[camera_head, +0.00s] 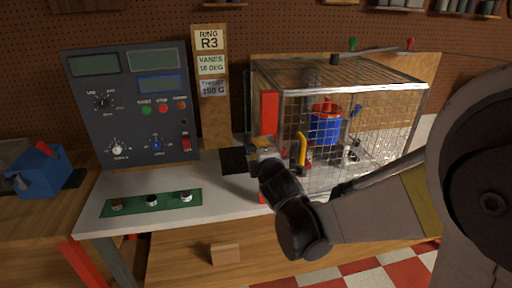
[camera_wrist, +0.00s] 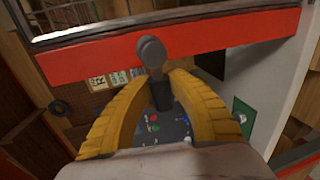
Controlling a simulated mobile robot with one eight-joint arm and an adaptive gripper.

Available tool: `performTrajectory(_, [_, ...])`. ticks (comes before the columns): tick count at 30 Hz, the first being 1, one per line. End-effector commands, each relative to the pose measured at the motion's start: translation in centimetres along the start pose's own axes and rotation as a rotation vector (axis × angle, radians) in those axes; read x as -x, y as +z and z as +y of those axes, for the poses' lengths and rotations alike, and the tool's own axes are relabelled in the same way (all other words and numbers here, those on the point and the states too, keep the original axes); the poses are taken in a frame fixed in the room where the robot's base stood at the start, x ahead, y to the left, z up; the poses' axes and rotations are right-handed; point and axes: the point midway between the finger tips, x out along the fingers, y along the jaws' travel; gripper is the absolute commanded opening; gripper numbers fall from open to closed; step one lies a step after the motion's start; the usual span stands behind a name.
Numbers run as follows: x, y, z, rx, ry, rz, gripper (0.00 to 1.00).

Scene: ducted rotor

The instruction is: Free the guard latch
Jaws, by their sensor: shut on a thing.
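The guard is a wire-mesh cage (camera_head: 375,95) with a red upright bar (camera_head: 268,112) at its front left edge. In the wrist view the red bar (camera_wrist: 95,62) crosses the top. The guard latch (camera_wrist: 152,52), a dark grey rounded knob with a dark stem, sits at this bar. My gripper (camera_wrist: 160,88) has its two yellow ribbed fingers closed around the stem, just below the knob. In the head view my gripper (camera_head: 262,150) is at the cage's front left edge, and my wrist hides the latch there.
Inside the cage is a blue and red rotor unit (camera_head: 325,128). A yellow bar (camera_head: 302,148) stands at the cage front. A grey control panel (camera_head: 130,100) and a green strip with knobs (camera_head: 150,202) are to the left. The white bench top (camera_head: 222,205) is clear near the front.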

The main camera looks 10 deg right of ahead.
Motion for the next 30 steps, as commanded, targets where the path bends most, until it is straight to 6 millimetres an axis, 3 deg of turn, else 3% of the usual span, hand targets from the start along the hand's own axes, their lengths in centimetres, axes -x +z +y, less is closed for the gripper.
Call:
performTrajectory(18, [0.04, -0.03, 0.24, -0.040, 0.002, 0.009, 0.00])
performTrajectory(19, [0.04, -0.03, 0.24, -0.040, 0.002, 0.009, 0.28])
performTrajectory(21, [0.04, -0.03, 0.23, -0.040, 0.002, 0.009, 0.46])
performTrajectory(30, [0.12, -0.01, 0.19, -0.039, 0.001, 0.008, 0.46])
